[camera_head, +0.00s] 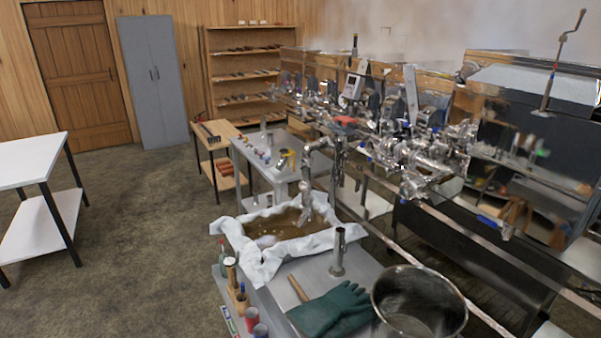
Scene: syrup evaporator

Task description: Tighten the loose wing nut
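I cannot make out a wing nut; the metal fittings are too small and cluttered to tell one apart. A dense cluster of shiny pipes, valves and clamps (425,160) runs along the front of the evaporator (540,150) at the right. A vertical pipe with a spout (306,195) hangs over a cloth-lined basin (240,240) of brown liquid. Neither of my grippers shows in the head view.
A metal pot (420,300), green gloves (333,312) and an upright metal cylinder (338,250) stand on the near bench. Behind is a small steel table (262,150) with small items. A white table (28,160) stands left. The floor between is clear.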

